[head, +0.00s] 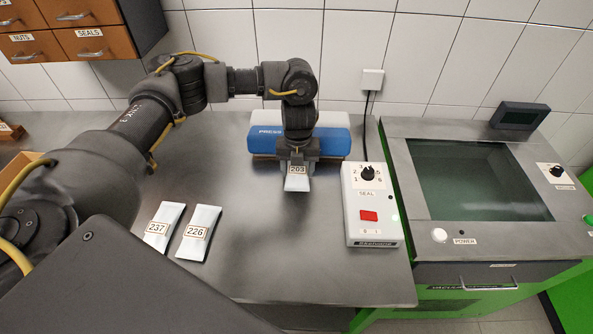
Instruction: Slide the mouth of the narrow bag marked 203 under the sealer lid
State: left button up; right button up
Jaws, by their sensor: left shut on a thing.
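The narrow bag marked 203 (297,183) is pale, with its label facing up and its near end towards me. My left gripper (299,162) points down and is shut on this bag, just in front of the sealer. The sealer has a blue lid (268,138) marked PRESS and stands against the back wall. The gripper and wrist cover the middle of the lid's front edge and the far end of the bag. I cannot tell whether the bag's mouth is under the lid. My right gripper is not in view.
Bags marked 237 (164,226) and 226 (199,232) lie on the steel bench (290,262). The seal control box (373,232) stands right of the held bag. A glass-topped machine (470,180) is further right. The bench's middle front is clear.

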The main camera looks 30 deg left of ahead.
pick_arm(q)
jog(key=o, duration=1.2)
jog(key=shift+o, duration=0.4)
notch_tip(320, 180, up, 11)
jog(key=shift+f, duration=0.1)
